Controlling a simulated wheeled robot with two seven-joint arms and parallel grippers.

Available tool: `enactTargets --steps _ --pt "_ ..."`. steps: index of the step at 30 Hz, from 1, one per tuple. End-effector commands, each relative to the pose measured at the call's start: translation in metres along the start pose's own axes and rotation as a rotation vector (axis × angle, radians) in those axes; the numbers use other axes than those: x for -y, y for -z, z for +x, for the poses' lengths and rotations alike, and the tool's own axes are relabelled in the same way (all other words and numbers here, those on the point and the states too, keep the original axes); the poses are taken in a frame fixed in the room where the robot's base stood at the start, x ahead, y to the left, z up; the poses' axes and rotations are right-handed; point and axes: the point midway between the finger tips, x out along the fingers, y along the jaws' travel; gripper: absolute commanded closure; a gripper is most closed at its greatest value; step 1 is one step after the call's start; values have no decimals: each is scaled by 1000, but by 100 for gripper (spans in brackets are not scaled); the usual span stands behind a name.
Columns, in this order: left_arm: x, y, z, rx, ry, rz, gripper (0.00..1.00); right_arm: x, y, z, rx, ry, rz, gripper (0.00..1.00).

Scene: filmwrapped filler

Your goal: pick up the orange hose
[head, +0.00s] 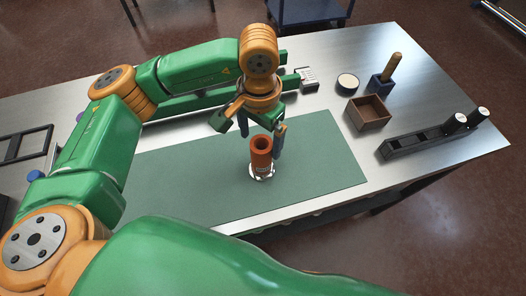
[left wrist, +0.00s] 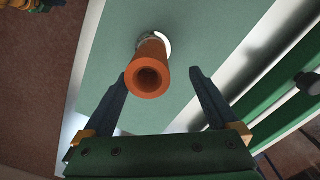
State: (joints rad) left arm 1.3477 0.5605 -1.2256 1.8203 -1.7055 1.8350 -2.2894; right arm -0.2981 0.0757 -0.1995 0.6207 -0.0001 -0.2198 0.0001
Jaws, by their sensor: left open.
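The orange hose (head: 261,158) is a short, thick tube standing upright on the green mat (head: 320,165), with a white and silver ring or base (head: 262,174) around its foot. My left gripper (head: 261,130) is above the hose, pointing down, open and empty. In the left wrist view the hose (left wrist: 154,62) shows its open round end between the two dark fingers of the left gripper (left wrist: 158,74), with a gap on each side; it sits nearer the left finger. My right gripper is in neither view.
Right of the mat are a brown open box (head: 369,115), a blue block with a wooden handle (head: 381,84), a round white-topped pot (head: 347,82) and a black rack (head: 420,137). A black frame (head: 22,146) lies at the left. The mat around the hose is clear.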

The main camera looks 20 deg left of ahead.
Motion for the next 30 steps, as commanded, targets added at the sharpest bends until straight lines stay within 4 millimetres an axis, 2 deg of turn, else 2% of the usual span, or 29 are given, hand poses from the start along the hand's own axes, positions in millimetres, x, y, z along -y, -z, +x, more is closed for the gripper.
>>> enactTargets --steps 2,6,10,16,17,27,30 --pt "-1 -2 6 8 -2 1 6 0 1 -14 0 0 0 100" --pt "-7 -2 31 9 -3 2 6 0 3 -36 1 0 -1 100" --pt "-6 0 53 3 -4 1 6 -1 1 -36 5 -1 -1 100" --pt "-6 0 58 0 -4 2 6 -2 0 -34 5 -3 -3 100" --pt "-6 0 58 0 -4 2 9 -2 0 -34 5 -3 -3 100" --pt "-6 0 57 -1 -4 2 100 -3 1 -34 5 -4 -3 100" --pt "-6 1 57 -1 -4 2 100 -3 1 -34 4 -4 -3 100"
